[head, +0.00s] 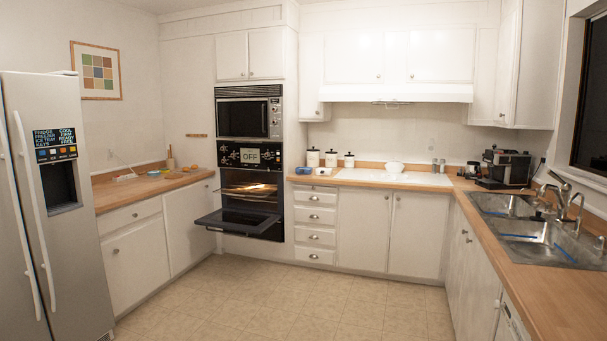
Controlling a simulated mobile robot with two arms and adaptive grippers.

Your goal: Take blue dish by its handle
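A small blue dish (303,170) appears to sit on the wooden counter just right of the wall oven, in front of the white canisters. It is too small to make out a handle. Other small blue items (154,173) lie on the left counter, and I cannot tell what they are. The lower wall oven door (240,222) is folded down open, and a lit rack shows in the oven (250,188). Neither of my grippers is in view.
A steel fridge (45,200) stands at the left. A double sink (545,240) with blue strips in it and a coffee machine (505,168) are on the right counter. The open oven door juts into the room. The tiled floor (270,295) is clear.

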